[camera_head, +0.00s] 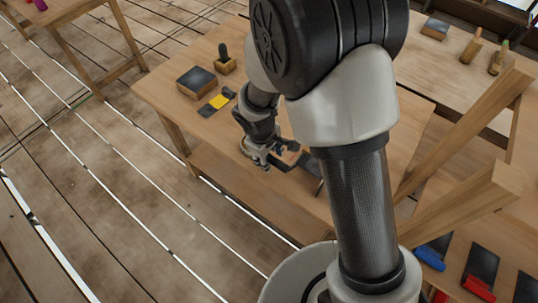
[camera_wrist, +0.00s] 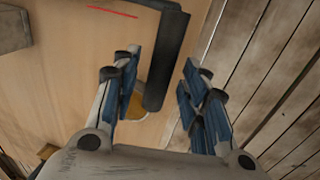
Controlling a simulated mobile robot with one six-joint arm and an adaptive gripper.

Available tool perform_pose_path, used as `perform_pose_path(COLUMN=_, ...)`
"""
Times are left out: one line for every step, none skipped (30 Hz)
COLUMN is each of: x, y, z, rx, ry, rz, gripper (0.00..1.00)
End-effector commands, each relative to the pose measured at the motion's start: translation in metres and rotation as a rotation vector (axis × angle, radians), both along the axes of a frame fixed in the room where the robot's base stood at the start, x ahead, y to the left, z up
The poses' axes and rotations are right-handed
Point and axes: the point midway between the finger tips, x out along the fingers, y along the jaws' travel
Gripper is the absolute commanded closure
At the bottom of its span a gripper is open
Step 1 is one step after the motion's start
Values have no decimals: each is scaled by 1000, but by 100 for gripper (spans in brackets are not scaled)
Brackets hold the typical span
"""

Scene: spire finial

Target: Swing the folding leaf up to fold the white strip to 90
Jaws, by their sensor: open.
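My gripper (camera_head: 262,160) is over the near edge of the wooden workbench in the head view. In the wrist view, my gripper (camera_wrist: 160,75) is open, with a blue-padded finger on each side of a dark L-shaped bar (camera_wrist: 163,65). The bar looks like part of the folding leaf, but I cannot tell for sure. Its end reaches between the fingers, nearer the left one, and I cannot tell whether either touches it. I cannot make out the white strip in either view. My arm hides much of the bench in the head view.
The workbench (camera_head: 165,92) holds a dark-topped block (camera_head: 197,80), a yellow piece (camera_head: 218,101) and a small wooden holder (camera_head: 226,65) to the left. Wooden beams (camera_head: 450,205) slant up at right. Red- and blue-handled tools lie at lower right. Open plank floor (camera_head: 110,190) is at left.

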Motion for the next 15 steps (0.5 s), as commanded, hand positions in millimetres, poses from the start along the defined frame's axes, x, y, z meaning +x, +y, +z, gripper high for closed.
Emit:
perform_pose_path(x=0, y=0, z=0, rx=0, ry=0, rz=0, gripper=59)
perform_pose_path(x=0, y=0, z=0, rx=0, ry=0, rz=0, gripper=61)
perform_pose_path(x=0, y=0, z=0, rx=0, ry=0, rz=0, gripper=63)
perform_pose_path(x=0, y=0, z=0, rx=0, ry=0, rz=0, gripper=65)
perform_pose_path(x=0, y=0, z=0, rx=0, ry=0, rz=0, gripper=67)
perform_pose_path(x=0, y=0, z=0, rx=0, ry=0, rz=0, gripper=70)
perform_pose_path(x=0, y=0, z=0, rx=0, ry=0, rz=0, gripper=72)
perform_pose_path(x=0, y=0, z=0, rx=0, ry=0, rz=0, gripper=74)
perform_pose_path(x=0, y=0, z=0, rx=0, ry=0, rz=0, gripper=77)
perform_pose_path(x=0, y=0, z=0, rx=0, ry=0, rz=0, gripper=79)
perform_pose_path(x=0, y=0, z=0, rx=0, ry=0, rz=0, gripper=81)
perform_pose_path(x=0, y=0, z=0, rx=0, ry=0, rz=0, gripper=83)
perform_pose_path(x=0, y=0, z=0, rx=0, ry=0, rz=1, gripper=85)
perform_pose_path(x=0, y=0, z=0, rx=0, ry=0, rz=1, gripper=87)
perform_pose_path(x=0, y=0, z=0, rx=0, ry=0, rz=0, gripper=90)
